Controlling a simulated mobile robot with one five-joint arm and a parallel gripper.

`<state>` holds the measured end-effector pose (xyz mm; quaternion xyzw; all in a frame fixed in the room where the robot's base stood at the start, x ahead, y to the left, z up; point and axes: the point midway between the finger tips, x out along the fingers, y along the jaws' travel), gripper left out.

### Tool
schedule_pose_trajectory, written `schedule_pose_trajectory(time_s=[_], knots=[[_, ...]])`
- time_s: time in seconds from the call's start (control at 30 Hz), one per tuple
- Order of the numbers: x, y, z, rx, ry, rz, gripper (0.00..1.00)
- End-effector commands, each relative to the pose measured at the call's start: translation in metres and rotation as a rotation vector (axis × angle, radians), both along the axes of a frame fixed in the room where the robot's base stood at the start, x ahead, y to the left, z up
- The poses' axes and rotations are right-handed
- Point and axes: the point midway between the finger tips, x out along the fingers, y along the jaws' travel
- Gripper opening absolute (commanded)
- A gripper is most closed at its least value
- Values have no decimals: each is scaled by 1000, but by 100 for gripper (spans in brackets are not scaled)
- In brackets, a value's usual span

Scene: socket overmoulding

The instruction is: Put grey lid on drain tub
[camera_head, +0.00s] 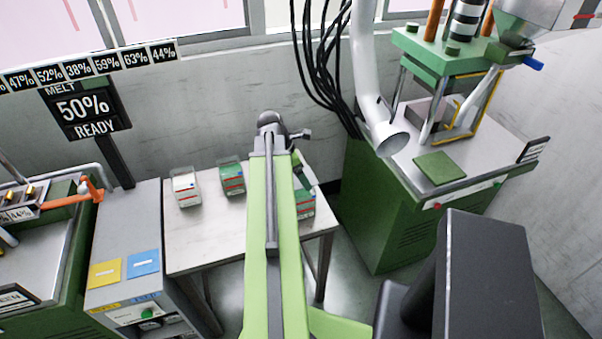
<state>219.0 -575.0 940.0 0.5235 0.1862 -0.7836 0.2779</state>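I cannot make out a grey lid or a drain tub in the head view. My light green arm reaches up the middle of the picture and ends in a dark wrist (270,122) over the back of the small table. My gripper's fingers cannot be made out. They may be hidden by the arm, so whether they are open or shut and whether they hold anything does not show.
The small table (215,250) bears a white carton (186,190), a green-and-white carton (232,180) and a partly hidden carton (306,203). A green machine (375,215) with a white pipe (365,70) stands right, a grey cabinet (125,235) left.

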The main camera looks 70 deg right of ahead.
Motion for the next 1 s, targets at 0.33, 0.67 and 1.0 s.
schedule_pose_trajectory(time_s=[0.33,0.67,1.0], knots=[[0,0,-28,0,0,0,49],[0,0,-41,0,0,-1,49],[-1,0,-40,0,0,-1,100]])
